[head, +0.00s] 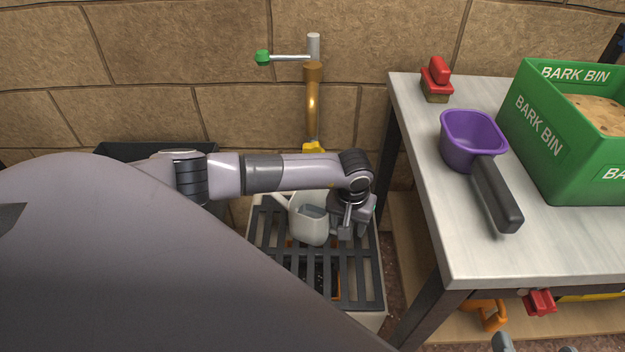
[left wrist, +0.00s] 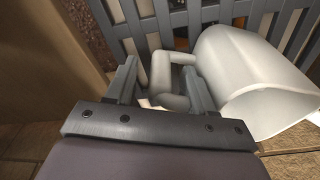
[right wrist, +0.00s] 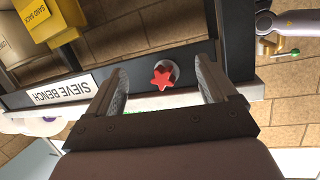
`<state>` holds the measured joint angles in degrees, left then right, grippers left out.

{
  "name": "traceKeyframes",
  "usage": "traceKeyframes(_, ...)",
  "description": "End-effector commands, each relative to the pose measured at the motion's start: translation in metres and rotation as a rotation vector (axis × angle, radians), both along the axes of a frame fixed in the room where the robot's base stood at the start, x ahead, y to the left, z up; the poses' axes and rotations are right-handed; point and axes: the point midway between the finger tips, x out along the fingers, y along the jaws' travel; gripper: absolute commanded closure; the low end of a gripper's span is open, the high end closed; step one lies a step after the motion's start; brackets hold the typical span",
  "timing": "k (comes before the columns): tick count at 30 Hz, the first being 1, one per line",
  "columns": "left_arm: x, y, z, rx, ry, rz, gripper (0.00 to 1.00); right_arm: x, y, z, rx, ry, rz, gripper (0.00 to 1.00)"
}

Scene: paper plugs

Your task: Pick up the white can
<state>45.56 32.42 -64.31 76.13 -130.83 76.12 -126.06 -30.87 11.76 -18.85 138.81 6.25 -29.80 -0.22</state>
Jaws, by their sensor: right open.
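The white can (head: 312,222), with a handle and an open top, stands on the dark slatted grate in the head view. In the left wrist view the can (left wrist: 245,75) lies to the right, with its handle (left wrist: 160,72) between my left gripper's fingers. My left gripper (left wrist: 160,66) is open around the handle, with a gap at the left finger; whether the right finger touches is unclear. In the head view the wrist hides part of the can. My right gripper (right wrist: 162,66) is open and empty, facing the bench edge.
A red star knob (right wrist: 162,78) is on the bench edge, beside a "SIEVE BENCH" label (right wrist: 62,92). The metal bench (head: 420,180) holds a purple scoop (head: 470,135), a red-handled brush (head: 437,80) and a green bark bin (head: 545,140). A brass tap (head: 312,95) stands behind the grate (head: 365,285).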

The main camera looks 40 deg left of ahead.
Motion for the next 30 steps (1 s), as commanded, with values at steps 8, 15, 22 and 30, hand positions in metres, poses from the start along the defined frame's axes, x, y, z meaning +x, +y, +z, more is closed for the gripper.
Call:
traceKeyframes(8,0.000,0.000,0.001,-0.001,-0.001,0.000,1.00,0.000,0.000,0.000,0.000,0.001,0.000,0.15)
traceKeyframes(15,0.000,0.000,0.003,-0.001,-0.001,0.000,1.00,0.000,0.000,0.001,0.002,0.002,0.001,0.15)
traceKeyframes(22,0.001,0.000,0.027,-0.001,-0.004,0.000,1.00,-0.001,0.004,0.005,0.024,0.035,0.011,0.15)
traceKeyframes(30,0.001,0.001,0.098,0.001,-0.007,-0.001,1.00,0.007,0.021,0.006,0.119,0.155,0.037,0.15)
